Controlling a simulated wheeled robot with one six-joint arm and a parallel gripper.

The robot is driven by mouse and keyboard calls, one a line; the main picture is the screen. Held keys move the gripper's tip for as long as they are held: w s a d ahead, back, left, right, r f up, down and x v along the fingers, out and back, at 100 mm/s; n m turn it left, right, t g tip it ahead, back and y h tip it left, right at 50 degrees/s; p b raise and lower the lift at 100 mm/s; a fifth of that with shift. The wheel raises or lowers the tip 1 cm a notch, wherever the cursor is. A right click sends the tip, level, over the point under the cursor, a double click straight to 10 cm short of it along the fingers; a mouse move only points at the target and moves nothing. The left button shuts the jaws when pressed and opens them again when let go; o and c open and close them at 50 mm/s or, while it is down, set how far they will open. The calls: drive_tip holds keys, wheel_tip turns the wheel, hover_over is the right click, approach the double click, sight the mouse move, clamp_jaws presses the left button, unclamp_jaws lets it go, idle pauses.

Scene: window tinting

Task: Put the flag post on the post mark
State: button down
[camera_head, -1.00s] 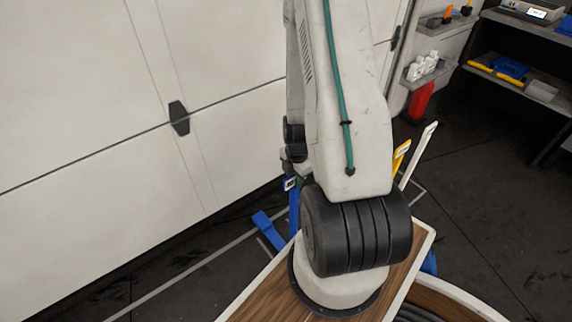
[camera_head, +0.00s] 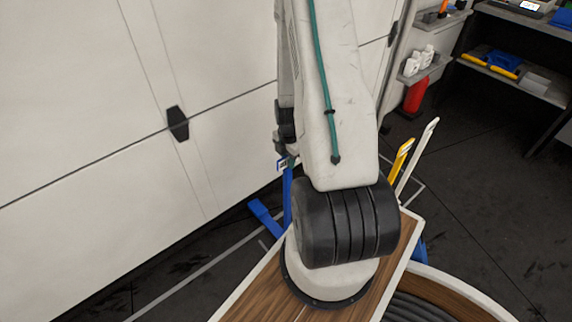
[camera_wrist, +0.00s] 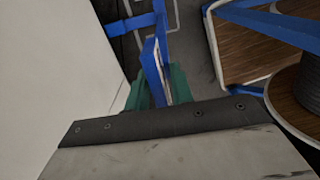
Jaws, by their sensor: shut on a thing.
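A blue flag post (camera_head: 288,195) stands just left of my arm in the head view, with a small pale label near its top and blue feet at floor level. In the wrist view the blue post (camera_wrist: 153,68) lies between the green fingers of my gripper (camera_wrist: 156,92), which is shut on it. Its blue feet (camera_wrist: 130,24) show beyond the fingers, over the dark floor. A pale rounded outline (camera_wrist: 178,14) on the floor shows close to the feet; I cannot tell whether it is the post mark. My arm hides much of the floor in the head view.
A large white panelled door (camera_head: 80,130) stands close on the left. Yellow (camera_head: 400,158) and white (camera_head: 417,157) upright pieces stand right of my arm. A red cylinder (camera_head: 414,97) and shelves (camera_head: 510,70) are at the back right. Dark floor is open at right.

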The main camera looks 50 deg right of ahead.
drive_tip(key=shift+w+d+f, duration=0.15)
drive_tip(key=shift+d+f, duration=0.05)
drive_tip(key=shift+f, duration=1.55)
drive_tip(key=c, duration=1.2)
unclamp_jaws()
drive_tip(key=shift+f, duration=0.1)
